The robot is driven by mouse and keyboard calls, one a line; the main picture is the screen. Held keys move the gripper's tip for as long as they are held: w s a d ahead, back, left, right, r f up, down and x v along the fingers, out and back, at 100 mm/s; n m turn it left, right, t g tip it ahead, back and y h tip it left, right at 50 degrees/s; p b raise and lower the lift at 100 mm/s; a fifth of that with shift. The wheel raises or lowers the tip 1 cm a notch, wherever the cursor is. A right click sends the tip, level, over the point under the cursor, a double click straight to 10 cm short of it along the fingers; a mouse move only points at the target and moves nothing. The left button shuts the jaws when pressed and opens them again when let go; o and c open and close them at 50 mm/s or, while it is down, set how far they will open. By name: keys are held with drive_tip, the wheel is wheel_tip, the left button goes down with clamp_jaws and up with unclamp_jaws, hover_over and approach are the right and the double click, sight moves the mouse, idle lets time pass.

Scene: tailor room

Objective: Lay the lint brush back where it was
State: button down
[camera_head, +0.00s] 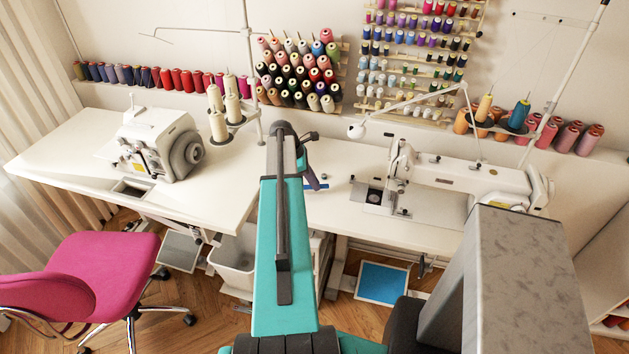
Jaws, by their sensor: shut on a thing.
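My arm reaches forward over the white sewing table (235,195). My gripper (304,152) is at its far end, mostly hidden behind my own arm. It is shut on the lint brush, of which a dark, slim part (311,177) seems to show just right of the arm. The hold itself is hidden. A small blue item (317,186) shows at the table surface close beside this dark part. I cannot tell whether the brush touches the table.
A white serger (160,145) stands left and a sewing machine (460,180) right. Bare tabletop lies on both sides of my gripper. A pink chair (105,265) stands front left.

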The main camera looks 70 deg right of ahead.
drive_tip(key=shift+f+b, duration=0.85)
drive_tip(key=shift+f, duration=0.65)
drive_tip(key=c, duration=1.7)
unclamp_jaws()
drive_tip(key=shift+o, duration=0.2)
drive_tip(key=b+v, duration=0.3)
drive_tip(key=v, duration=1.1)
drive_tip(key=shift+a+f, duration=0.1)
